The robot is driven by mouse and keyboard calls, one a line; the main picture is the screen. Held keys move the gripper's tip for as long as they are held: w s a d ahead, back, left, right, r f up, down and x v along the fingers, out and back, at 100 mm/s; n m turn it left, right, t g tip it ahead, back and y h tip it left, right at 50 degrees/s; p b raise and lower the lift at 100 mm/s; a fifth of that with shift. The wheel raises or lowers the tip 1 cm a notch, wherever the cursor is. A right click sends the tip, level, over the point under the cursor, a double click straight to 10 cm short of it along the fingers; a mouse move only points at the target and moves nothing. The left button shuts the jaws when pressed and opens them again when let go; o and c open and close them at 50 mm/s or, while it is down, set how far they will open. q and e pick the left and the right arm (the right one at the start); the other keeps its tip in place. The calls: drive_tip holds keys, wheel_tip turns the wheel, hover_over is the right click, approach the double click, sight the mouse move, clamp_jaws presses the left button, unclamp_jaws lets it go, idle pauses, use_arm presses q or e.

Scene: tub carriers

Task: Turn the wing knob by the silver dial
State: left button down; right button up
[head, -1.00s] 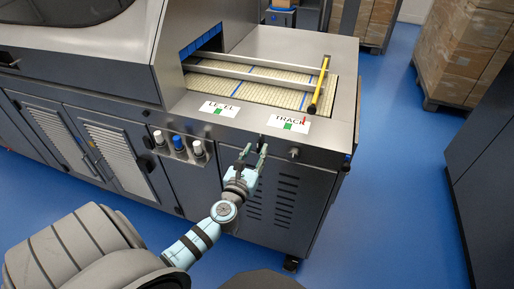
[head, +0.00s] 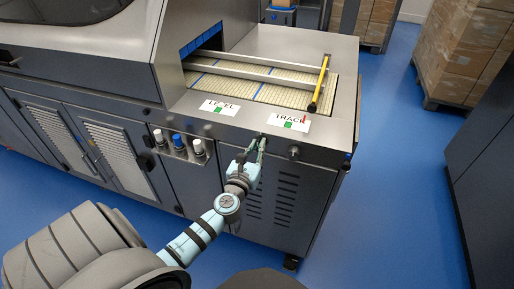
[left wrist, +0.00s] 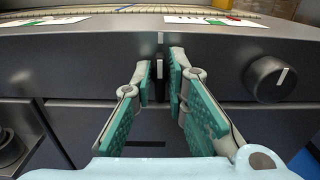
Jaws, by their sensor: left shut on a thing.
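The wing knob (left wrist: 159,68) is a thin dark upright piece on the grey front panel, mostly hidden between my fingers. My left gripper (head: 256,148) reaches the panel from below. In the left wrist view its green-padded fingers (left wrist: 161,72) are on both sides of the wing, shut on it. The round dial (head: 293,152) is to the right of the wing knob. In the left wrist view the dial (left wrist: 270,79) is dark grey with a pale pointer line tilted slightly right of upright. My right gripper is not in view.
A TRACK label (head: 283,121) and a LEVEL label (head: 219,107) lie on the ledge above. A yellow-and-black bar (head: 319,84) lies by the belt. Blue floor is open to the right.

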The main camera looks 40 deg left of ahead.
use_arm(q)
drive_tip(key=shift+s+a+f+n+b, duration=0.15)
drive_tip(key=shift+n+b, duration=1.25)
drive_tip(key=shift+n, duration=2.7)
drive_tip(key=shift+w+a+f+n+b, duration=0.15)
drive_tip(key=shift+n+b, duration=1.25)
drive_tip(key=shift+n, duration=2.7)
drive_tip(key=shift+s+d, duration=0.1)
